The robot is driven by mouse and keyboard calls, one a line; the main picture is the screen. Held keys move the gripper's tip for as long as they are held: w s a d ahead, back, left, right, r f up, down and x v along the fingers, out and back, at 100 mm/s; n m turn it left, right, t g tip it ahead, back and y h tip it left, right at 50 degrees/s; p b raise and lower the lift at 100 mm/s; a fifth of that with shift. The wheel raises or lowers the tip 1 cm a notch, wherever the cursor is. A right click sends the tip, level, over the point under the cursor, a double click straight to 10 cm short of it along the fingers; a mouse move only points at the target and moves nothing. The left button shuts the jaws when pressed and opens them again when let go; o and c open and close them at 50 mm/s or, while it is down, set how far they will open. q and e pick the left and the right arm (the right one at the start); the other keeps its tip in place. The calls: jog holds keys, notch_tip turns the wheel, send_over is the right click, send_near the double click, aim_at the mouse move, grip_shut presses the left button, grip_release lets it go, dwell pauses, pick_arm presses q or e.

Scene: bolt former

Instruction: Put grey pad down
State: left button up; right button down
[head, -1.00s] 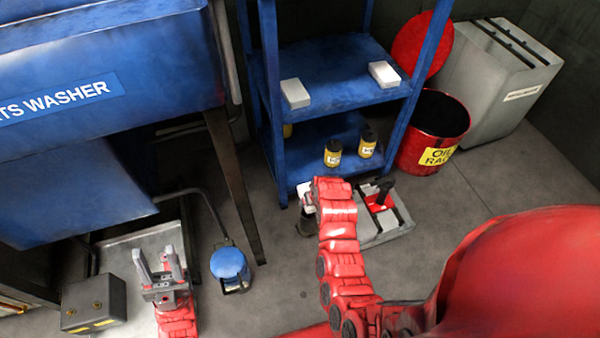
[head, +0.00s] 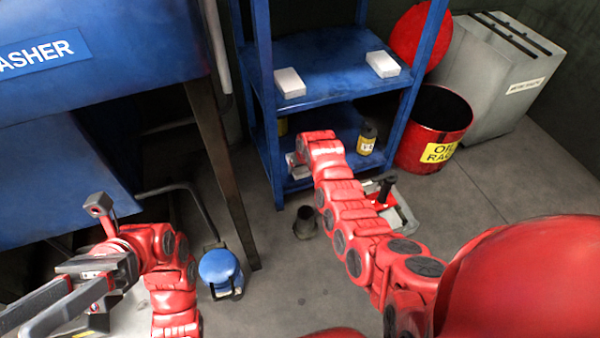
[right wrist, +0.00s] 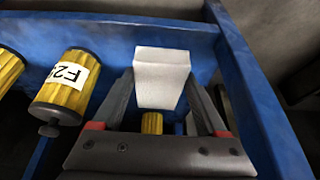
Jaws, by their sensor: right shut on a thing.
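A pale grey pad (right wrist: 162,78) sits between the fingers of my right gripper (right wrist: 160,88) in the right wrist view, and the gripper is shut on it. In the head view my right arm reaches to the lower shelf (head: 345,133) of the blue rack. There the right gripper (head: 294,166) is mostly hidden behind the wrist, with only a pale bit showing. Whether the pad touches the shelf I cannot tell. My left gripper (head: 25,320) is at the lower left, its fingers apart and empty.
Two white blocks (head: 289,83) (head: 382,64) lie on the upper shelf. Yellow filters (right wrist: 66,88) stand beside the right gripper, one labelled.

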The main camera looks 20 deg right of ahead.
aim_at(300, 170)
jog(key=shift+w+d+f+b, duration=0.1)
jog(key=shift+w+f+b, duration=0.05)
jog(key=shift+w+b, duration=0.6)
jog(key=shift+f+b, duration=0.75)
jog(key=shift+f, duration=0.1)
jog(key=shift+f+b, duration=0.9)
jog(key=shift+f, duration=0.05)
jog(key=shift+w+r, duration=0.1)
jog(key=shift+r, duration=0.05)
pick_arm(q)
jog(key=s+a+f+m+t+y, duration=0.3)
jog(key=s+a+f+t, duration=0.3)
jog(key=s+a+t, duration=0.3)
jog(key=m+t, duration=0.1)
jog(key=t, duration=0.1)
jog(key=shift+s+a+f+t, duration=0.35)
jog(key=shift+s+t, duration=0.05)
pick_arm(e)
jog(key=shift+f, duration=0.2)
grip_release()
